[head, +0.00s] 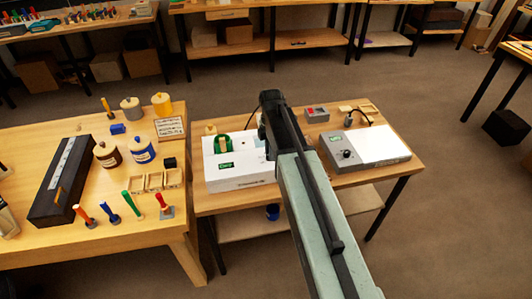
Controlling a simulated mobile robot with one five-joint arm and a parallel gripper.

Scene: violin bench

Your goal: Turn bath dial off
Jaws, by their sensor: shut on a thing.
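The white box (240,173), which looks like the bath, stands on the left of the small wooden table. It has a green label on its front and a round green piece in its top. My gripper (268,143) is at the box's right end, seen from behind and largely covered by my own arm. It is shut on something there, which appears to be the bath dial. The dial itself is hidden, so its setting cannot be read.
A grey device (364,150) with a white plate, a black knob and a green display stands at the right of the same table. A wooden bench (60,262) with jars, tools and a long black case is at the left. Open floor lies to the right.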

